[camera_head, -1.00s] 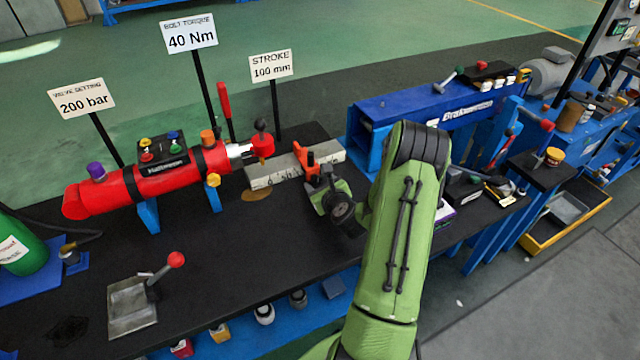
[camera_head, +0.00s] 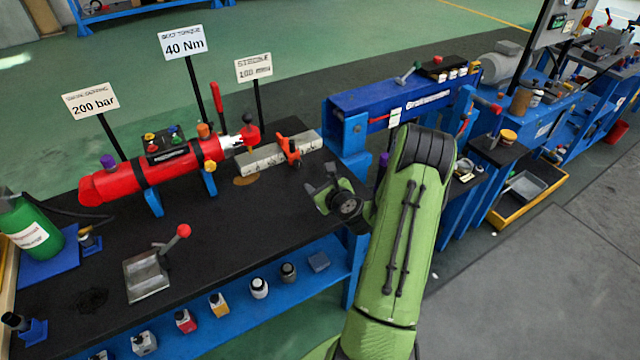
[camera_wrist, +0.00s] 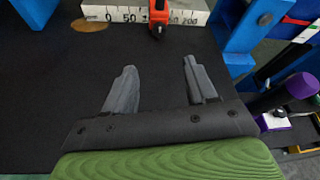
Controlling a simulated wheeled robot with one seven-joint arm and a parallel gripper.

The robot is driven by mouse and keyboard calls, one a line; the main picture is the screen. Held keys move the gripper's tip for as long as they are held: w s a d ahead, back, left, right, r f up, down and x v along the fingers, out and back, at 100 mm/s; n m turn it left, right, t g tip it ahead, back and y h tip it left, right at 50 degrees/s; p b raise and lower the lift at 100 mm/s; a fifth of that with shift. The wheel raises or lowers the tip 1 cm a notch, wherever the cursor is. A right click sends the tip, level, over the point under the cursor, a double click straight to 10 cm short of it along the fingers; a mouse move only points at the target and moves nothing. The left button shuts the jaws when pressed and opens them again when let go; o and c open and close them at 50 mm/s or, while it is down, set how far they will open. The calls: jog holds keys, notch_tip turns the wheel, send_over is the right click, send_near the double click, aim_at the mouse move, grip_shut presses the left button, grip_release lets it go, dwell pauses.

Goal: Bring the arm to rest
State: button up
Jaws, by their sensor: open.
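My gripper (camera_head: 321,192) is at the end of my green arm, above the right part of the black bench top (camera_head: 225,250). In the wrist view my gripper (camera_wrist: 160,80) has its two grey fingers wide apart with nothing between them. Beyond the fingers lies a grey measuring bar (camera_head: 270,154) with an orange slider (camera_head: 288,150) on it. The bar also shows at the top of the wrist view (camera_wrist: 125,14). The gripper is apart from both. My arm hides part of the scene to the right.
A red cylinder (camera_head: 115,186) on blue supports lies at the back left. A grey plate with a red-knobbed lever (camera_head: 147,277) is at the front left. A blue beam (camera_head: 365,112) stands beyond the gripper. Several small bottles sit on the lower blue shelf. The bench middle is clear.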

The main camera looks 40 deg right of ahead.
jog(key=a+r+n+g+y+p, duration=0.1)
jog(key=a+r+n+g+y, duration=0.15)
jog(key=a+r+n, duration=0.65)
jog(key=a+r+n+g+y+p, duration=0.1)
jog(key=a+r+n+y, duration=0.3)
jog(key=a+n, duration=0.8)
jog(key=s+a+r+n+g, duration=0.1)
jog(key=s+a+r+n, duration=0.2)
jog(key=s+n, duration=0.2)
jog(key=s+a+r+n+g+h, duration=0.1)
jog(key=s+a+r+n, duration=0.2)
jog(key=s, duration=0.8)
jog(key=s+a+r+n+g+h+p, duration=0.1)
jog(key=s+a+r+n, duration=0.2)
jog(key=s+n, duration=0.4)
jog(key=shift+s+a+r+g, duration=0.4)
jog(key=shift+s+r, duration=0.1)
jog(key=shift+s, duration=0.1)
